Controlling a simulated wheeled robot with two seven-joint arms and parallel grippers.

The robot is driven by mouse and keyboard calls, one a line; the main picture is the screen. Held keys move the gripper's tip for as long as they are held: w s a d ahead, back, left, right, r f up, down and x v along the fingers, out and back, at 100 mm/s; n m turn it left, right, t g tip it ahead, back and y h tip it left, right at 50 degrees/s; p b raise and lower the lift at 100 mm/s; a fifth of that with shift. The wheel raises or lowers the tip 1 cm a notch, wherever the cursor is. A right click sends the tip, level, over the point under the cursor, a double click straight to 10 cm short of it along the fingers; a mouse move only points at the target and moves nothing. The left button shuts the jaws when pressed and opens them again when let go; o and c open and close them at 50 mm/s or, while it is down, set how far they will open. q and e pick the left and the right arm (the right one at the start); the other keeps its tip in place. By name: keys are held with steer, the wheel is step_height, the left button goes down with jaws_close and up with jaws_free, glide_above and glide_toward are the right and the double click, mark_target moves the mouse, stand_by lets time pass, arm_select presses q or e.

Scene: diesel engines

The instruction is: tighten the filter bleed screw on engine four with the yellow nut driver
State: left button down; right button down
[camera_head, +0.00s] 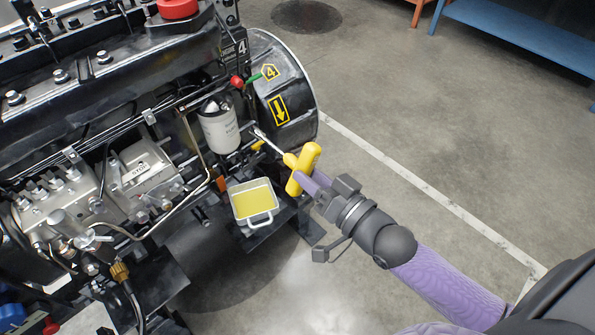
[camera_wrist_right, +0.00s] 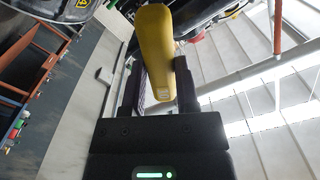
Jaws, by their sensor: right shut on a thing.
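Engine four (camera_head: 120,75), marked with a 4, fills the left of the head view. Its white filter canister (camera_head: 219,128) hangs near the black flywheel housing; I cannot make out the bleed screw. My right gripper (camera_head: 303,180) is shut on the yellow T-shaped handle of the nut driver (camera_head: 307,161). The driver's metal shaft points up and left, its tip just right of the filter in the picture; contact cannot be told. In the right wrist view the yellow handle (camera_wrist_right: 157,50) sits between the gripper's fingers (camera_wrist_right: 160,85). My left gripper is not in view.
A pan with yellow liquid (camera_head: 254,203) stands below the filter. Pipes (camera_head: 190,140) run left of the filter. Open floor (camera_head: 430,130) lies right, with a blue bench (camera_head: 520,35) behind.

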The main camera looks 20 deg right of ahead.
mark_target(287, 159)
steer(key=shift+w+a+b, duration=0.35)
steer(key=shift+w, duration=0.25)
steer(key=shift+w+a+b, duration=0.25)
steer(key=shift+w+b, duration=0.1)
steer(key=shift+w, duration=0.3)
steer(key=shift+w+a+b, duration=0.25)
steer(key=shift+w+b, duration=0.1)
steer(key=shift+w, duration=0.3)
steer(key=shift+b+x, duration=0.45)
steer(key=shift+x, duration=0.45)
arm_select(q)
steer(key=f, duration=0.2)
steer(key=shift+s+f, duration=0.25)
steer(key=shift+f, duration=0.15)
arm_select(e)
steer(key=shift+r, duration=0.1)
arm_select(q)
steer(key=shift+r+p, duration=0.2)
steer(key=shift+p, duration=0.15)
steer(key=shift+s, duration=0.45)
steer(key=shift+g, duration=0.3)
arm_select(e)
steer(key=shift+w, duration=0.15)
